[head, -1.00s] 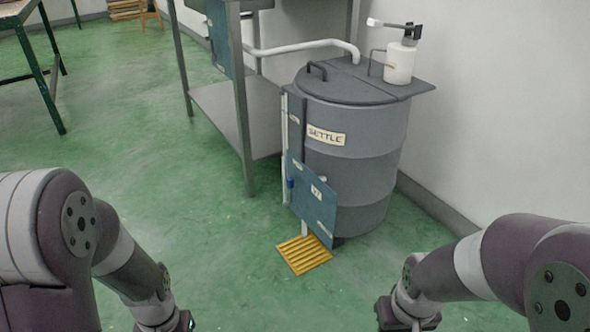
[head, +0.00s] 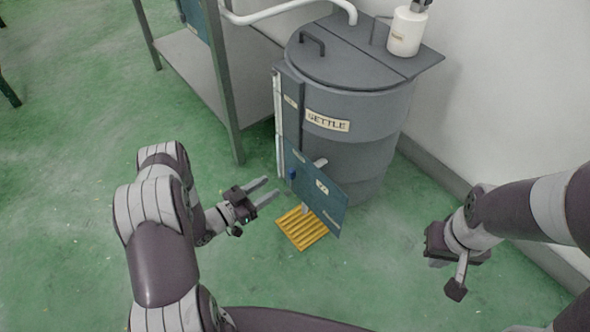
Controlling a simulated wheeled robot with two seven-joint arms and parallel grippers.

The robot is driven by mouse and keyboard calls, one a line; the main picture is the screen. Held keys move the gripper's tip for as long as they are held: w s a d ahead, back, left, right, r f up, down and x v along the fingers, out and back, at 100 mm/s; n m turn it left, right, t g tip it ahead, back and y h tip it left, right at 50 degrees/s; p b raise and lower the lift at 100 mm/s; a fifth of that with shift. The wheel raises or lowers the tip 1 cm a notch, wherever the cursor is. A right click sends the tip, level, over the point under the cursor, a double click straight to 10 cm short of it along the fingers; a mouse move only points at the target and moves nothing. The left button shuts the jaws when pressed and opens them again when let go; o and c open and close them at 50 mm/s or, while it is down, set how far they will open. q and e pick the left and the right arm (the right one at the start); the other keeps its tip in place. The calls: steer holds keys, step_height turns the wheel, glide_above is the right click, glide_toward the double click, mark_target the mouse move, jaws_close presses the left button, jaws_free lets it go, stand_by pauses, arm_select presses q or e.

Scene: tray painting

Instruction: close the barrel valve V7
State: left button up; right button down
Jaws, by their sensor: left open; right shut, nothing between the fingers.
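The grey barrel labelled SETTLE (head: 385,125) stands by the wall. A blue panel (head: 328,205) at its lower front carries a small tag (head: 322,187) that seems to read V7. A small blue part (head: 292,174), perhaps the valve handle, sits at the panel's left side; its exact setting is too small to tell. My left gripper (head: 271,190) is open and empty, its fingers pointing right toward the panel, left of the blue part and apart from it. My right gripper (head: 456,289) is shut and empty, well to the right of the barrel, over the floor.
A yellow slatted grate (head: 302,228) lies on the floor below the panel. A metal table (head: 190,70) stands left of the barrel, with a white pipe (head: 290,10) above. A white container (head: 407,32) sits on the barrel's top. Green floor is clear at left.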

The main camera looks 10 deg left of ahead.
mark_target(289, 175)
arm_select(q)
steer(key=b+x, duration=0.3)
steer(key=x, duration=0.5)
steer(key=shift+w+d+f, duration=0.15)
steer(key=shift+w+d, duration=0.05)
steer(key=shift+w, duration=0.1)
steer(key=shift+w+d, duration=0.25)
steer(key=shift+w, duration=0.1)
jaws_close()
